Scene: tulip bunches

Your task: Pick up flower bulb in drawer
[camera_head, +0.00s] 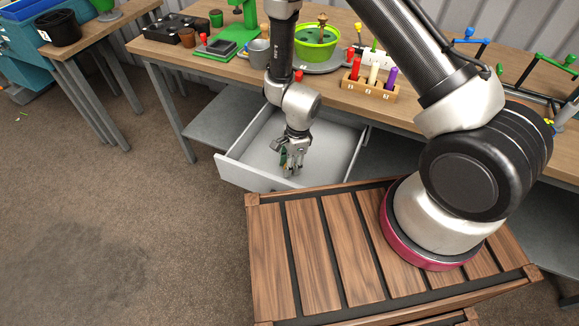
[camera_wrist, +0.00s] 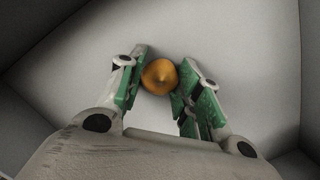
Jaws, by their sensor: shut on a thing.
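A round orange-brown flower bulb (camera_wrist: 160,76) lies between the green-padded fingers of my gripper (camera_wrist: 159,88) in the wrist view. The right finger touches it, and the left finger is close against its other side. In the head view my gripper (camera_head: 291,168) points down inside the open white drawer (camera_head: 235,165), near its front. The bulb cannot be made out there behind the fingers. The pale drawer floor (camera_wrist: 215,40) shows behind the bulb; whether the bulb rests on it or is lifted, I cannot tell.
The drawer walls stand close around my gripper. Above is the wooden workbench (camera_head: 165,48) with a green bowl (camera_head: 316,42), a block with coloured pegs (camera_head: 370,86), pots and tools. My slatted wooden base top lies in front of the drawer.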

